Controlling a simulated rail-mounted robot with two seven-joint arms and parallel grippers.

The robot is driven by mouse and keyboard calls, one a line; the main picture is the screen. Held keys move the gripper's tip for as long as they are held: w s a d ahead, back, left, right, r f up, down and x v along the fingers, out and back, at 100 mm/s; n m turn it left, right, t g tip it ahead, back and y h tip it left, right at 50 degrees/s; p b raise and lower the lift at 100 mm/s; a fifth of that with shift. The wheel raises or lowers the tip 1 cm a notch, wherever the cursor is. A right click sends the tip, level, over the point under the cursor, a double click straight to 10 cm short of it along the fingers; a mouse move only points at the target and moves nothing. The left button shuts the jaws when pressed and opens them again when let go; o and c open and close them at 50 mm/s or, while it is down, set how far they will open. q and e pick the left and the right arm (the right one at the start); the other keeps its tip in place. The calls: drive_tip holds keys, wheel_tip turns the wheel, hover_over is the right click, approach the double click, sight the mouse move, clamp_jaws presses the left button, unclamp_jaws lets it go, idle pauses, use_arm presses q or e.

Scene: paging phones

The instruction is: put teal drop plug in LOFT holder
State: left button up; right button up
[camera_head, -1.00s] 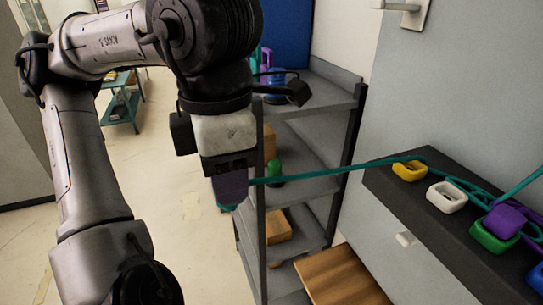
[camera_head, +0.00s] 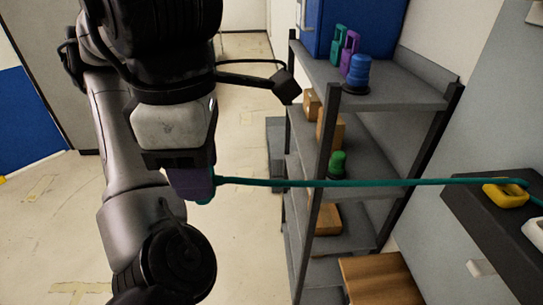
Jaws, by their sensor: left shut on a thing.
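My left gripper (camera_head: 190,184), with purple fingers, is shut at the left of the view, in the air over the floor. A bit of teal (camera_head: 205,200) shows at its fingertips, and the rest of the held teal plug is hidden by the fingers. A teal cord (camera_head: 330,183) runs taut from the gripper to the right, passing in front of the shelf rack. A teal upright piece (camera_head: 338,46) and a purple one (camera_head: 349,50) stand on the top shelf. No LOFT label can be read. My right gripper is out of view.
A grey shelf rack (camera_head: 400,88) stands centre right, with a blue knobbed item (camera_head: 356,72), boxes (camera_head: 330,130) and a green item (camera_head: 337,164). A dark ledge (camera_head: 480,215) at right bears a yellow ring-shaped piece (camera_head: 506,194). Floor is open behind the arm.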

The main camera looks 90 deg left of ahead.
use_arm(q)
drive_tip(key=shift+r+p, duration=2.1)
drive_tip(key=shift+r, duration=0.55)
drive_tip(key=shift+r+p, duration=1.15)
drive_tip(key=shift+r, duration=0.4)
drive_tip(key=shift+w, duration=0.1)
